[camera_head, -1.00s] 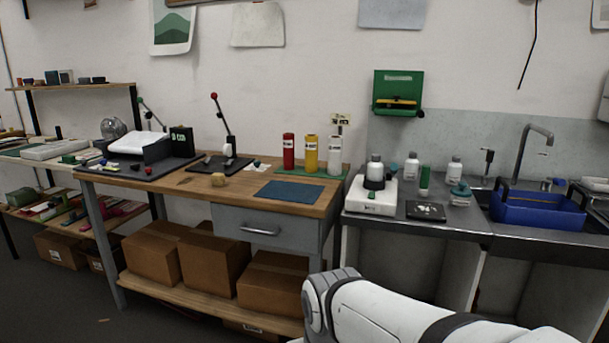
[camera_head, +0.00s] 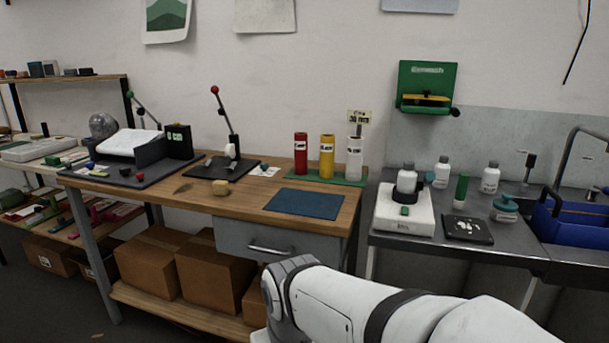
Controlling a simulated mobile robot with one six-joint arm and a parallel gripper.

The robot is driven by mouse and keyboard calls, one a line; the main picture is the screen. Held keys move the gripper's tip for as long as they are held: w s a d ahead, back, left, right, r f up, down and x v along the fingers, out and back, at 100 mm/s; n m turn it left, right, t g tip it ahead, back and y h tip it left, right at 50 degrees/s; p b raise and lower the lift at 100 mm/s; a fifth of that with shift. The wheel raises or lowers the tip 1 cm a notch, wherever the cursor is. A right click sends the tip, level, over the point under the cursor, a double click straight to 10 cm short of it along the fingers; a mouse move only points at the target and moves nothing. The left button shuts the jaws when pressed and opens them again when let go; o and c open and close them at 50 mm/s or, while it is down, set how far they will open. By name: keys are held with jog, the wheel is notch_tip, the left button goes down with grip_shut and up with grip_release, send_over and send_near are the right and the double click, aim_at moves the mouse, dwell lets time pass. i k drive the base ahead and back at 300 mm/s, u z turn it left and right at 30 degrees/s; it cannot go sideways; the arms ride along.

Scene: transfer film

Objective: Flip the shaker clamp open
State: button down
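A low white device (camera_head: 404,222), which looks like the shaker, stands on the left end of the grey counter. It has a small green part on its front top. A white bottle (camera_head: 407,180) stands upright on it, with something dark around its lower part. That may be the clamp, but it is too small to tell whether it is open or shut. My white arm crosses the bottom of the view, well in front of and below the device. My gripper is not in view.
A black plate with white pieces (camera_head: 467,230) lies right of the device, near several bottles and a blue basket (camera_head: 576,225). Left is a wooden bench (camera_head: 180,196) with red, yellow and white cylinders, a blue mat (camera_head: 303,203) and a lever press (camera_head: 230,145). A green box hangs above.

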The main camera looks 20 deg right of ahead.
aim_at(429, 177)
jog(key=z, duration=0.35)
jog(key=i, duration=1)
jog(key=z, duration=0.6)
